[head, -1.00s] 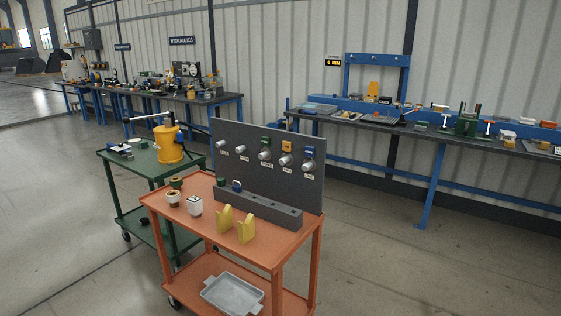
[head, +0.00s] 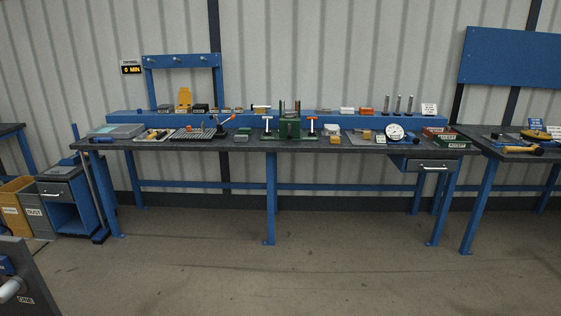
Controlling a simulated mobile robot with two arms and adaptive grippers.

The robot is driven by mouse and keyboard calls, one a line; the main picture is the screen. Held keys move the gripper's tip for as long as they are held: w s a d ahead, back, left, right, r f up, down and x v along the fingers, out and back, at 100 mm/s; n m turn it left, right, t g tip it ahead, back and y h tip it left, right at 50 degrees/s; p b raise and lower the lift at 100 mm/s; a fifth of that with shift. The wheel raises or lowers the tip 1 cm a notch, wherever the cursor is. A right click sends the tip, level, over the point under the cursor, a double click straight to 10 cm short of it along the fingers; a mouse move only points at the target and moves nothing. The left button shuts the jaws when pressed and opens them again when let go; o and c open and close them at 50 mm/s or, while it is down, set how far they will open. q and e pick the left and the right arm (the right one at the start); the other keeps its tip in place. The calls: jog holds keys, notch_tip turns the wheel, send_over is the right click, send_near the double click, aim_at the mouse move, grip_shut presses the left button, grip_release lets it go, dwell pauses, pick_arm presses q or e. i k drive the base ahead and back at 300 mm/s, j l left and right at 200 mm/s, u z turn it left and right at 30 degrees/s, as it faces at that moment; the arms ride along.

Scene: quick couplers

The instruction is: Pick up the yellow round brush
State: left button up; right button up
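I cannot pick out a yellow round brush for sure at this size. A long yellow item (head: 522,150) with a dark end lies on the right bench. A yellow-and-dark tool (head: 536,135) lies behind it. A yellow-orange piece (head: 184,98) stands upright on the blue shelf. Neither of my grippers is in view.
A green fixture (head: 289,127) and a round dial gauge (head: 395,132) stand on the long bench. Bins (head: 15,205) and a blue drawer cabinet (head: 65,200) are at the left. A grey panel (head: 25,285) edges in at lower left. The floor ahead is clear.

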aim_at(150, 137)
jog(key=i+u, duration=0.25)
jog(key=i, duration=0.35)
jog(key=i+u, duration=0.25)
jog(key=i, duration=0.35)
jog(key=i+l+u, duration=0.25)
jog(key=i, duration=0.35)
jog(key=i+j+u, duration=0.2)
jog(key=i+j, duration=0.15)
jog(key=i, duration=0.15)
jog(key=i+j+u, duration=0.15)
jog(key=i, duration=0.35)
jog(key=j, duration=0.1)
